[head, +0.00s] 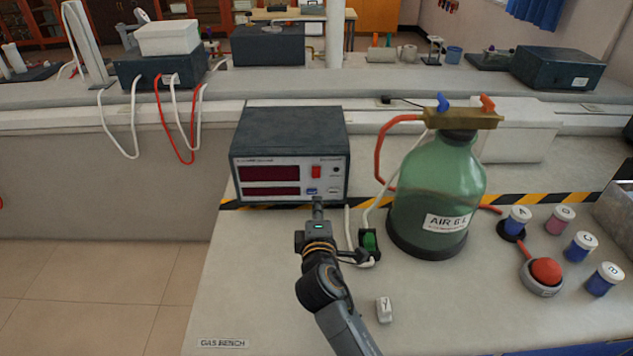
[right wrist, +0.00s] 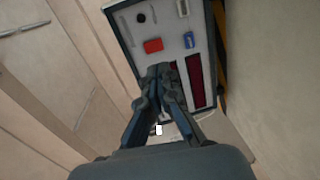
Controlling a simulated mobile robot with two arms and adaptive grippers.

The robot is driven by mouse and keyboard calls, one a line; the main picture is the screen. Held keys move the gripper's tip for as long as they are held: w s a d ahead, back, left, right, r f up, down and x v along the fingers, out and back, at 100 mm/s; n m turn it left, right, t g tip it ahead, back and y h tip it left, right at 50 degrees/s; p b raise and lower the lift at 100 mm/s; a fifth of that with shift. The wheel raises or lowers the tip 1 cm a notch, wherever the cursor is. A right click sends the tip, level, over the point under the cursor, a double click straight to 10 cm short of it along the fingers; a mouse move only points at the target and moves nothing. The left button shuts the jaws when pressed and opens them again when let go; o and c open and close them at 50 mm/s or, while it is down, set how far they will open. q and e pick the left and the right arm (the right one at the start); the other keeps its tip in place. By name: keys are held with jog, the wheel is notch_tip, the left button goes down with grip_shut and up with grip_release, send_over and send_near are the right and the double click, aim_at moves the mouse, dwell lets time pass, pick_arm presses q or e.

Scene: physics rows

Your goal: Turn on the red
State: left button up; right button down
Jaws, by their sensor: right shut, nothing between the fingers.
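A dark box-shaped meter (head: 290,132) stands on the bench with a light front panel. The panel carries two dark red displays (head: 268,182), a red rocker switch (head: 316,172) and a small blue switch (head: 312,191). My right gripper (head: 318,204) is shut and empty, its fingertips at the lower edge of the panel, below the red switch. In the right wrist view the shut fingertips (right wrist: 161,70) appear close to the red switch (right wrist: 153,45), apart from it; the blue switch (right wrist: 189,40) is beside it. Whether the fingertips touch the panel I cannot tell. My left gripper is not in view.
A green glass bottle (head: 440,190) with a brass valve stands right of the meter. A small green-topped switch (head: 369,241) lies near my right wrist. A red push button (head: 546,271) and several lidded jars (head: 581,247) are farther right.

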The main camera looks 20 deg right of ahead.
aim_at(316, 177)
jog(key=x, duration=0.8)
jog(key=shift+w+p, duration=0.15)
jog(key=shift+p, duration=0.2)
jog(key=shift+w+d+f, duration=0.1)
jog(key=shift+w+d, duration=0.1)
jog(key=shift+w, duration=0.3)
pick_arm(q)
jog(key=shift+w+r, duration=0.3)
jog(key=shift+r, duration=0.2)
pick_arm(e)
jog(key=shift+w, duration=0.1)
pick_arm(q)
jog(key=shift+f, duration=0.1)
pick_arm(e)
jog(key=shift+f+b, duration=0.3)
jog(key=shift+b, duration=0.55)
jog(key=shift+w+r, duration=0.1)
jog(key=shift+r, duration=0.15)
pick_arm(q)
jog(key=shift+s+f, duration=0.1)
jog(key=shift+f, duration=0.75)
pick_arm(e)
jog(key=shift+d, duration=0.1)
